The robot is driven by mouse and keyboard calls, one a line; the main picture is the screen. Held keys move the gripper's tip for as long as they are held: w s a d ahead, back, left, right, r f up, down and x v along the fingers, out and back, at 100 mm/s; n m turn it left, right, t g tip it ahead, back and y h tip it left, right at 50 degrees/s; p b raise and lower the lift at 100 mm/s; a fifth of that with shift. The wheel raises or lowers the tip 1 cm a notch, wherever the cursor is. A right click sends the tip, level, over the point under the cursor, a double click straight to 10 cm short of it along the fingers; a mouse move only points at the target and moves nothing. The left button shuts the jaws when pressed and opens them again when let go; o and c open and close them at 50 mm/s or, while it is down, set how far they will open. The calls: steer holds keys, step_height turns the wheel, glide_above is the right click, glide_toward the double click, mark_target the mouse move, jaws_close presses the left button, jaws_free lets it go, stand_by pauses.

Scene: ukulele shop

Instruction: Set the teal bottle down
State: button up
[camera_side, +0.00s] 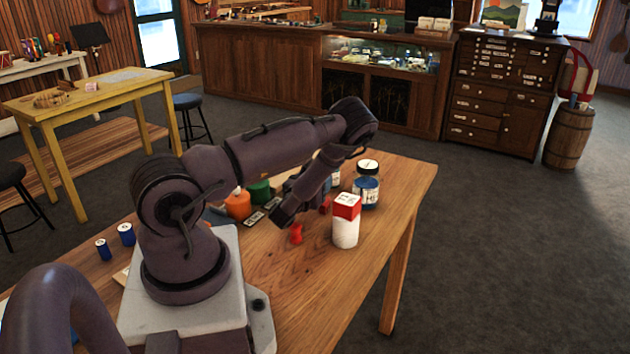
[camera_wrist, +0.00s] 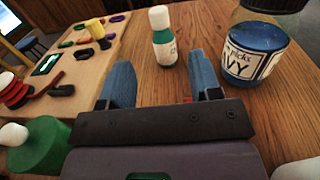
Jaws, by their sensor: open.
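The teal bottle (camera_wrist: 164,50), with a white cap and pale label, stands upright on the wooden table in the wrist view. My gripper (camera_wrist: 157,62) is open, its two blue fingers spread wide. The bottle appears between and just past the fingertips, with visible gaps on both sides; neither finger touches it. In the side view my arm hides the fingers, and I cannot make out the teal bottle clearly there.
A navy-labelled jar (camera_wrist: 255,50) stands close right of the bottle; it also shows in the side view (camera_side: 367,188). A red-and-white container (camera_side: 346,222) is near the front edge. A board with coloured pieces (camera_wrist: 70,60) lies left. Bare wood (camera_wrist: 215,20) shows behind the bottle.

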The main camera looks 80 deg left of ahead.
steer(key=shift+d+r, duration=0.15)
steer(key=shift+r, duration=0.15)
step_height(320, 180, up, 14)
steer(key=n+g+y, duration=0.7)
steer(key=n+g, duration=0.2)
steer(key=n, duration=0.1)
steer(key=s+d+r+n+g+h, duration=0.45)
steer(key=r+n+g, duration=0.3)
steer(key=n, duration=0.25)
steer(key=s+d+r+n+t+h, duration=0.1)
steer(key=d+h, duration=0.4)
steer(key=d, duration=0.5)
steer(key=s+d+r+n+t+h, duration=0.2)
steer(key=d+r+n+t+h, duration=0.1)
steer(key=d, duration=0.7)
steer(key=s+d+r+n+t+h, duration=0.1)
steer(key=d+r+n+t+h, duration=0.1)
steer(key=d+t+h, duration=0.4)
steer(key=d+r+h, duration=0.1)
steer(key=d+h, duration=0.1)
steer(key=d, duration=0.3)
steer(key=shift+s+r, duration=0.15)
steer(key=shift+s, duration=0.1)
